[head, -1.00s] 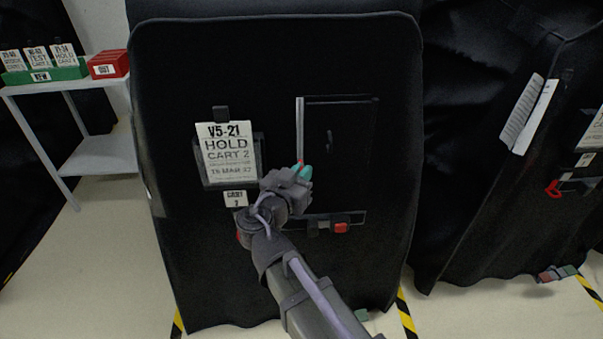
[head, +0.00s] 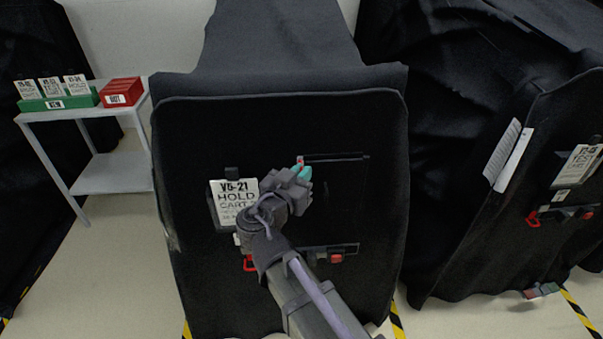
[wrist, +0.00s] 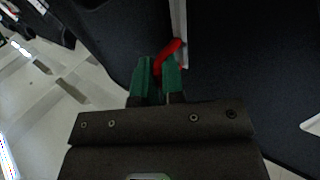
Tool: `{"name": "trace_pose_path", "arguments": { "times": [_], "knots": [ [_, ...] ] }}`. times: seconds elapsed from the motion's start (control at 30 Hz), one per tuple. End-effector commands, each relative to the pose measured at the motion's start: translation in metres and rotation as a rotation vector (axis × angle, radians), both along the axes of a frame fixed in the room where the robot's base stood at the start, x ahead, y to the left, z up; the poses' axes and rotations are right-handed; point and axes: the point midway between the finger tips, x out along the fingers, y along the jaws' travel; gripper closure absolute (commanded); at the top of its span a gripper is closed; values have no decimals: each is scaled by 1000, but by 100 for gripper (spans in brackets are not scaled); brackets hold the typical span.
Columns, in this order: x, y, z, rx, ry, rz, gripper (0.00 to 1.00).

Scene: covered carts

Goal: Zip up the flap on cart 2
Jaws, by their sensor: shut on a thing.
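Cart 2 (head: 385,130) stands in the middle under a black cover. The flap (head: 340,190) is a dark rectangle on its front. My gripper (head: 301,172) is at the flap's upper left corner, its teal fingertips shut on the red zip pull (head: 300,160). In the wrist view the green fingers (wrist: 156,78) close around the red pull (wrist: 170,52). A pale zip strip (wrist: 178,18) runs on past the pull there. My gripper and arm hide most of the flap's left edge in the head view.
A hold card (head: 232,196) hangs left of my gripper, partly covered by my arm. A red-ended part (head: 336,258) sits on a bar below the flap. Another covered cart (head: 480,220) stands at right; a white table (head: 100,112) with green and red boxes stands at left.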

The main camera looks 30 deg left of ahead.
Motion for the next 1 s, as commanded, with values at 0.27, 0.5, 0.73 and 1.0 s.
{"name": "trace_pose_path", "arguments": {
  "times": [0.27, 0.5, 0.73, 1.0],
  "knots": [
    [0, 0, -2, 0, 0, 0, 80],
    [0, 0, -2, 0, 0, 0, 66],
    [-10, -1, -2, 0, 0, 1, 66],
    [-74, -8, -2, 0, 0, 4, 66]
  ]
}}
